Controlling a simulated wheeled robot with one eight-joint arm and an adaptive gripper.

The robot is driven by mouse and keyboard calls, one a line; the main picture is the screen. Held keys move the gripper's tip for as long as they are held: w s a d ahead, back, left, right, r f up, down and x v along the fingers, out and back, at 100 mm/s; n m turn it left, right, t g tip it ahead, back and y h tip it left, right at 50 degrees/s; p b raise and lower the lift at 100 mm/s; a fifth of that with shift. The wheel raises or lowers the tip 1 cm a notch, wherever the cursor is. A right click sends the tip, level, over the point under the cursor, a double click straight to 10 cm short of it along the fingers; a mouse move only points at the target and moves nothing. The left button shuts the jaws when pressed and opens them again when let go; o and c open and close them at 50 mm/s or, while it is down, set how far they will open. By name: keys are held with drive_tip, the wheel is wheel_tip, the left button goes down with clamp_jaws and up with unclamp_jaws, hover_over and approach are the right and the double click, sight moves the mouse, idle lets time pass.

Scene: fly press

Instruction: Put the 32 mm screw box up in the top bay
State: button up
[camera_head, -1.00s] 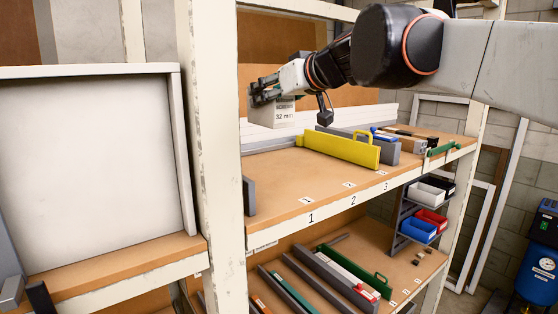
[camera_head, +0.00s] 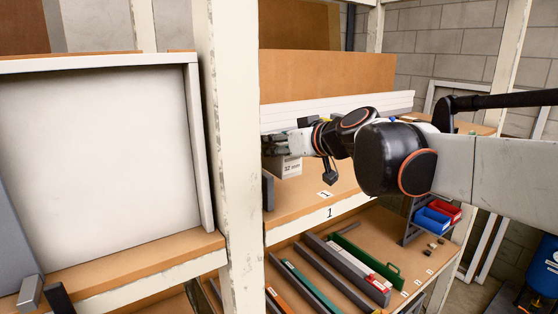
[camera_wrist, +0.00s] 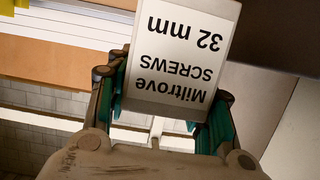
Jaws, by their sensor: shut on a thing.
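The white 32 mm screw box (camera_head: 287,168) is held low over the left end of the upper shelf (camera_head: 290,207), beside the dark grey divider (camera_head: 268,190). I cannot tell whether its base touches the shelf. In the wrist view, the box (camera_wrist: 180,55) shows its "Miltrove SCREWS 32 mm" face upside down. My gripper (camera_head: 278,147) is shut on the box, with green-padded fingers either side in the wrist view (camera_wrist: 165,100). My arm hides much of the shelf's right part.
A cream upright (camera_head: 233,150) stands close left. The lower shelf holds long grey and green pieces (camera_head: 365,262). Blue and red bins (camera_head: 432,220) hang at right.

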sight(280, 161)
drive_tip(key=shift+f, duration=2.3)
drive_tip(key=shift+f, duration=0.15)
drive_tip(key=o, duration=1.4)
